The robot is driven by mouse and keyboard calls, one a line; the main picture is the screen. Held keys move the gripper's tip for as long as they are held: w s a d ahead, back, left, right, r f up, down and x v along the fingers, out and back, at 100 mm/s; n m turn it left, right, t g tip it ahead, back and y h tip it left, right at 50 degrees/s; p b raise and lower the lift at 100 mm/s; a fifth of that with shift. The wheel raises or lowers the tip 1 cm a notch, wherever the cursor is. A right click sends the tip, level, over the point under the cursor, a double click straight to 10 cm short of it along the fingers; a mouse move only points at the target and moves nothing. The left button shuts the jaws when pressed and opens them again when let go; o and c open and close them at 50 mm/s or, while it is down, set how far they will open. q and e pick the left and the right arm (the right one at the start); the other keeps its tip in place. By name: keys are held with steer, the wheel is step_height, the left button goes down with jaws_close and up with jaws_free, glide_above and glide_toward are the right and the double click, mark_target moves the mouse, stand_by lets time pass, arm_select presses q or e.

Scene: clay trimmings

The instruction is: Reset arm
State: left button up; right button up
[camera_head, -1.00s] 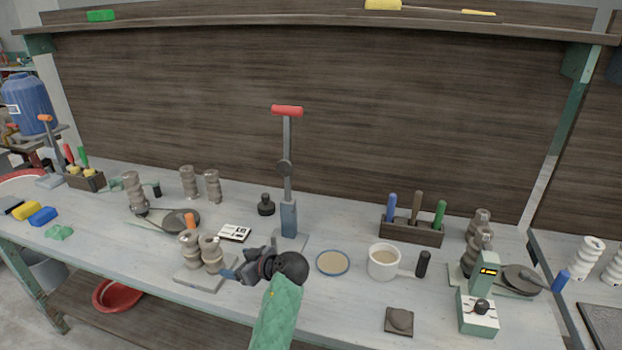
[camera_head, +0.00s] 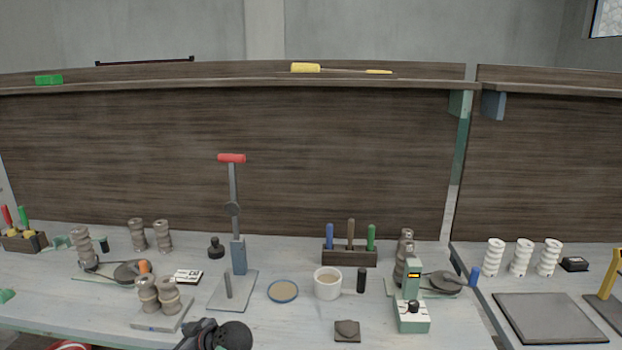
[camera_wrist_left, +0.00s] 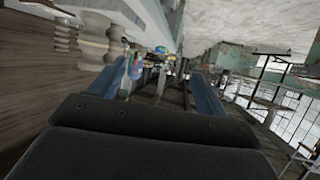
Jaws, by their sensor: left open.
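The dark wrist of my left arm shows at the bottom edge of the head view, in front of the tile with two ribbed grey-brown pieces. In the left wrist view my left gripper (camera_wrist_left: 160,88) is open, its two blue fingers apart with nothing held between them. A ribbed pale piece (camera_wrist_left: 95,42) shows to the left of the fingers in that view, apart from them. My fingertips are not clear in the head view. My right gripper is in neither view.
Ribbed pieces (camera_head: 168,295) stand on a tile near my wrist. Behind are a red-handled lever press (camera_head: 239,256), a blue-rimmed dish (camera_head: 283,291), a white mug (camera_head: 327,284) and a green device (camera_head: 411,315). A tool rack (camera_head: 349,257) stands farther back. The right table holds white ribbed pieces (camera_head: 520,258).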

arm_select(q)
steer(key=s+d+f+m+h, duration=0.2)
steer(key=s+f+m, duration=0.15)
steer(key=f, duration=0.75)
steer(key=s+d+f+m+h, duration=0.2)
steer(key=d+f+m+h, duration=0.15)
steer(key=f, duration=0.85)
steer(key=s+d+f+m+h, duration=0.1)
steer(key=s+d+f+m, duration=0.2)
steer(key=f, duration=0.8)
steer(key=s+d+f+m+g+h, duration=0.1)
steer(key=s+d+f+m+h, duration=0.2)
steer(key=s+f, duration=1)
steer(key=s+d+f+m+g+h, duration=0.1)
steer(key=s+d+f+m+h, duration=0.2)
steer(key=s+f, duration=1.1)
steer(key=s, duration=0.4)
steer(key=shift+g+h, duration=0.35)
steer(key=shift+g, duration=0.05)
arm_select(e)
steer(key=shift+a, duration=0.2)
